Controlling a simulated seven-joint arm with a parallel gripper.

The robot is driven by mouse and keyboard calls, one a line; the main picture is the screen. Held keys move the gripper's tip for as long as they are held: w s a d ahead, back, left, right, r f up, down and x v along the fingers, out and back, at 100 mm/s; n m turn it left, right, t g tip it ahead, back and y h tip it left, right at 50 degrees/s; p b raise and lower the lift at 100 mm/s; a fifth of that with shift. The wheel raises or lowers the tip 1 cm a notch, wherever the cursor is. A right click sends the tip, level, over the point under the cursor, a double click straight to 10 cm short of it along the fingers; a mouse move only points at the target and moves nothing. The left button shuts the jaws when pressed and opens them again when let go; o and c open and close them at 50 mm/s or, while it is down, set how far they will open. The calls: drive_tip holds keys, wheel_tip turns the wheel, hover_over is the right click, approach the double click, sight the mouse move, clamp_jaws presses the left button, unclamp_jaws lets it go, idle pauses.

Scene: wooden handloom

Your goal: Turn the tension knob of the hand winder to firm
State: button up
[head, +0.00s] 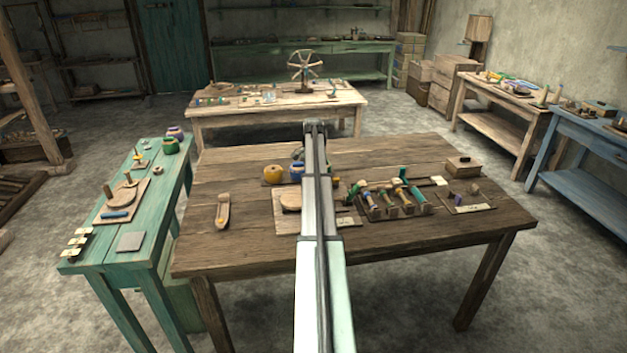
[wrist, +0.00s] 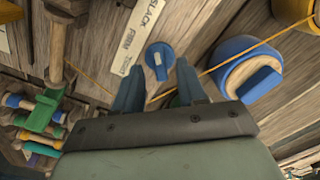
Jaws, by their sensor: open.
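The bar runs nearly up and down in the picture. A white label strip (wrist: 130,40) beside it reads SLACK, FIRM and a third, partly legible word at its lower end. My gripper (wrist: 158,67) is open, its two blue-grey fingers to either side of the knob's lower part in the picture. I cannot tell whether they touch it. In the head view my arm hides the knob and the gripper.
A blue-wound spool (wrist: 252,72) lies right of the knob, and a yellow thread (wrist: 225,65) runs close by. A wooden peg (wrist: 57,50) and coloured bobbins (wrist: 40,115) are at left. The brown table (head: 240,245) has free room at its front.

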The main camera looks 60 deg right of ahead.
drive_tip(key=shift+f, duration=0.9)
drive_tip(key=shift+c, duration=0.2)
clamp_jaws()
